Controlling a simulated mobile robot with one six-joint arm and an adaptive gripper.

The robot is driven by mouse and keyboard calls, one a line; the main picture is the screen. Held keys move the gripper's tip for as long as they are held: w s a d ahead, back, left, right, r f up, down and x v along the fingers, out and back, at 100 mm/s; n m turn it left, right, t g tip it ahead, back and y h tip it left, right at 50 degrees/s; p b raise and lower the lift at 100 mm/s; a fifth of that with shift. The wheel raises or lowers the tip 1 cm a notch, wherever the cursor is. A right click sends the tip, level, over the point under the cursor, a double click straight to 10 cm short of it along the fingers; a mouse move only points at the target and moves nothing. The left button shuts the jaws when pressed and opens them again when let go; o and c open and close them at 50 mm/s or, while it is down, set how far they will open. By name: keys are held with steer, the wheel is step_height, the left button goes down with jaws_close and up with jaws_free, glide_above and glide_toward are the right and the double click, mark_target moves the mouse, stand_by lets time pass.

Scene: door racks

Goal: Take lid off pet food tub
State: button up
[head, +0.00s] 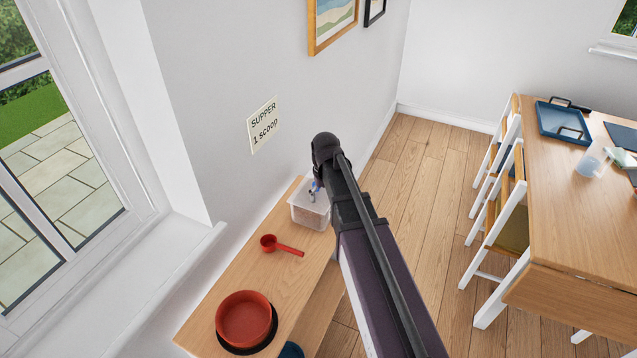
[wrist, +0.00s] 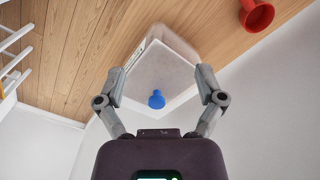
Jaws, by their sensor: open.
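The pet food tub (head: 309,215) is a clear, box-shaped tub with brown contents, standing at the far end of the wooden bench. In the wrist view its pale lid (wrist: 155,72) is on the tub and has a blue knob (wrist: 157,99) standing up from it. My gripper (wrist: 160,72) is open, with one finger on each side of the lid and the knob between them in the picture. I cannot tell whether the fingers touch the tub. In the head view my arm hides most of the gripper and part of the tub.
A red scoop (head: 281,245) and a red bowl (head: 243,318) on a dark mat are nearer on the bench (head: 208,318). The wall with a supper sign (head: 263,124) runs along the bench's left. A table (head: 575,240) with chairs stands to the right, beyond clear floor.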

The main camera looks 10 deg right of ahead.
steer(key=w+r+p, duration=0.5)
steer(key=w+r, duration=0.1)
steer(key=w, duration=0.7)
steer(key=shift+w+r+n, duration=0.15)
steer(key=shift+w+n, duration=0.1)
steer(key=shift+n, duration=0.15)
step_height(320, 180, down, 9)
steer(key=b, duration=0.8)
steer(key=shift+r+b, duration=0.15)
steer(key=shift+b, duration=0.2)
step_height(320, 180, down, 5)
steer(key=b, duration=0.5)
steer(key=shift+d, duration=0.1)
jaws_close()
